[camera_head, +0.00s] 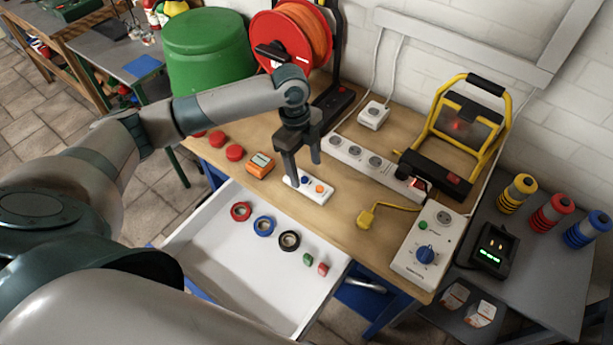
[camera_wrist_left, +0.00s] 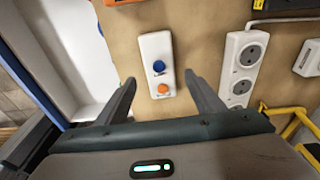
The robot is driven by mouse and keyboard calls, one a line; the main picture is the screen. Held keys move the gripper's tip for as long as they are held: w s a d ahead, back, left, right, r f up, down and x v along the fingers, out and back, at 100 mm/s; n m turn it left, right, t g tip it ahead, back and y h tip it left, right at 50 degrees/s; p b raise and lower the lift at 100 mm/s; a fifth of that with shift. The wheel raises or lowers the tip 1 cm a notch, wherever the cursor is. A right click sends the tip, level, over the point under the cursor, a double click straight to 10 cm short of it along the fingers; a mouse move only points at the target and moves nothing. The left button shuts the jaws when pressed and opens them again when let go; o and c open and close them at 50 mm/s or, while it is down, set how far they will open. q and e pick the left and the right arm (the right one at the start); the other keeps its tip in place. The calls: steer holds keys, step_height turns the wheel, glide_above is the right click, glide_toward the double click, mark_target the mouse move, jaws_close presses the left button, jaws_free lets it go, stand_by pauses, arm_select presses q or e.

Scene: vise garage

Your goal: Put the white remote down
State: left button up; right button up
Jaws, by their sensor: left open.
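The white remote (camera_head: 313,190) lies flat on the wooden workbench, just behind the open drawer. It has one blue and one orange button. My left gripper (camera_head: 303,170) is above it, pointing down, with its fingers apart. In the left wrist view the white remote (camera_wrist_left: 157,62) lies on the wood ahead of and between the two open fingers (camera_wrist_left: 160,95). Nothing is held between them. The finger in the head view hides a small part of the remote. My right gripper is not seen.
An open white drawer (camera_head: 215,262) holds tape rolls and small blocks. An orange box (camera_head: 261,165) and red caps are left of the remote. A red cable reel (camera_head: 290,37) stands behind.

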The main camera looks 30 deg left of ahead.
mark_target(302, 178)
arm_select(q)
step_height(302, 178, up, 8)
steer(key=a+b, duration=0.1)
steer(key=b, duration=0.1)
steer(key=shift+f, duration=0.2)
steer(key=shift+a, duration=0.1)
